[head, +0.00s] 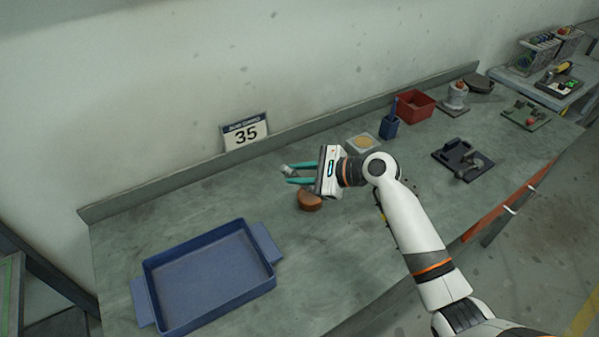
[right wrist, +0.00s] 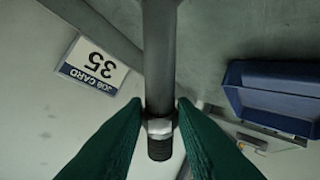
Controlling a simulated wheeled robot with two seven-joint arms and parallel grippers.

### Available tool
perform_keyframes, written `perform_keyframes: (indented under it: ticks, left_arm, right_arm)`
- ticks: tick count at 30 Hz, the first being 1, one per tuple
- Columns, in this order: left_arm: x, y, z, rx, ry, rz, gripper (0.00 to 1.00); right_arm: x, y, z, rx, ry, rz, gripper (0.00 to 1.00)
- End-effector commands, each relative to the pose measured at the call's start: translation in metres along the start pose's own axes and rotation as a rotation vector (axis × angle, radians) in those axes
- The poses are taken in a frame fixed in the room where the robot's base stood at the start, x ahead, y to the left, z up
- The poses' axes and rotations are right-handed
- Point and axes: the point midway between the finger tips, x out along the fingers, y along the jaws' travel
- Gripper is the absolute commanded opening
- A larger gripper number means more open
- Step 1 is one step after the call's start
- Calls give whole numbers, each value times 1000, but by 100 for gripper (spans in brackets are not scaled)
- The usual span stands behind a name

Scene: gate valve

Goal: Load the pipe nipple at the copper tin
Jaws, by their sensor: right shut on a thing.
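My right gripper (head: 290,174), with teal fingers, is shut on the pipe nipple (head: 287,170), above the bench behind the copper tin. In the right wrist view, the pipe nipple (right wrist: 160,60) is a grey tube between the green fingertips (right wrist: 159,110), with a shiny collar and a dark end. It runs out of the top of that view. The copper tin (head: 310,201) is a small round brown vessel on the bench, just below and in front of the gripper. Its inside cannot be made out. My left gripper is not in view.
A large blue tray (head: 210,275) lies at the left of the bench. A job card 35 (head: 245,132) leans at the back wall. A pale square block (head: 363,144), blue holder (head: 390,124), red bin (head: 415,105) and dark fixture (head: 462,158) stand to the right.

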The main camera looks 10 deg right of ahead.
Motion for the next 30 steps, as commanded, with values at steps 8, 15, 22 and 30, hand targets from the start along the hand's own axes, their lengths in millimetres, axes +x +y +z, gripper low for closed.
perform_keyframes:
  ticks: [8,15,22,30]
  left_arm:
    - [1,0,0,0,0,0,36]
    - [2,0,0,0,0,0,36]
    - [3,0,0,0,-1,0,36]
    - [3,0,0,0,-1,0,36]
  right_arm:
    - [1,-1,2,0,2,1,1]
    - [2,-2,5,0,2,1,1]
    - [4,-4,7,0,2,1,1]
    - [4,-4,8,1,1,0,1]
